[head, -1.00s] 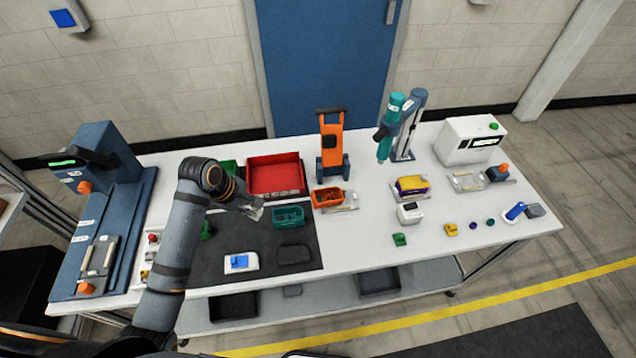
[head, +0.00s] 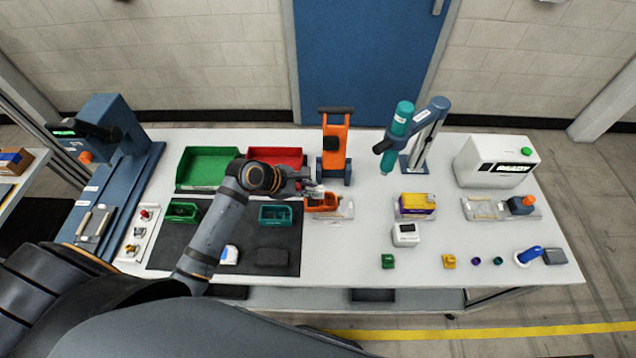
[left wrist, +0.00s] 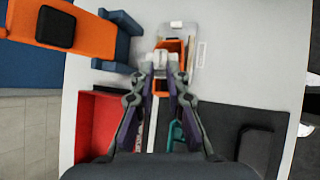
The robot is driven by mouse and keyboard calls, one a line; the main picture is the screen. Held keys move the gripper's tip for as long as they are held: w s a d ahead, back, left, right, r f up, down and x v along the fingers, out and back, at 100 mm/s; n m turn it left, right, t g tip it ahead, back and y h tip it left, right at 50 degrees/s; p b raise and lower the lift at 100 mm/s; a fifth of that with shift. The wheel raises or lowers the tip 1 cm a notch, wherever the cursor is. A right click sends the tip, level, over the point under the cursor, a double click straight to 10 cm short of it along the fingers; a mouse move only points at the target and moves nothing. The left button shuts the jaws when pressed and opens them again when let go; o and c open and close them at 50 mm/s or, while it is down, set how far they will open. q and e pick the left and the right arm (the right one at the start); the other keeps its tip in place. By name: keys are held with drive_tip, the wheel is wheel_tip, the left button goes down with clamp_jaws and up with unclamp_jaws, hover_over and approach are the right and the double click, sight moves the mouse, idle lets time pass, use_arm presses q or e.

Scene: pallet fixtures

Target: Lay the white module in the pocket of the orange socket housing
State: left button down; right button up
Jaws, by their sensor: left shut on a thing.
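The orange socket housing (head: 322,205) sits on a clear plate just beyond the right edge of the dark mat. It also shows in the left wrist view (left wrist: 183,50), partly hidden by my fingers. My left gripper (head: 312,190) is over the housing at its far side. In the left wrist view, my left gripper (left wrist: 160,65) is shut on the white module (left wrist: 159,57), a small pale block between the fingertips. The module appears above the housing's opening; whether it touches the housing I cannot tell. My right gripper is out of view.
An orange upright stand (head: 335,150) with a dark handle stands close behind the housing. The red bin (head: 285,153), green bin (head: 207,168) and teal bin (head: 275,214) lie to its left. A white device (head: 405,235) and yellow-purple block (head: 417,203) are to its right.

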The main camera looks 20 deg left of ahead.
use_arm(q)
drive_tip(key=shift+s+a+f, duration=0.2)
drive_tip(key=shift+a+f, duration=0.15)
drive_tip(key=shift+f, duration=0.15)
drive_tip(key=shift+s+a+f, duration=0.15)
drive_tip(key=shift+a+f, duration=0.2)
drive_tip(key=shift+f, duration=0.15)
drive_tip(key=f, duration=0.1)
drive_tip(key=w+f, duration=0.1)
drive_tip(key=f, duration=0.1)
drive_tip(key=shift+f+b, duration=0.2)
drive_tip(key=shift+b, duration=0.1)
drive_tip(key=shift+a+f, duration=0.25)
drive_tip(key=shift+f, duration=0.05)
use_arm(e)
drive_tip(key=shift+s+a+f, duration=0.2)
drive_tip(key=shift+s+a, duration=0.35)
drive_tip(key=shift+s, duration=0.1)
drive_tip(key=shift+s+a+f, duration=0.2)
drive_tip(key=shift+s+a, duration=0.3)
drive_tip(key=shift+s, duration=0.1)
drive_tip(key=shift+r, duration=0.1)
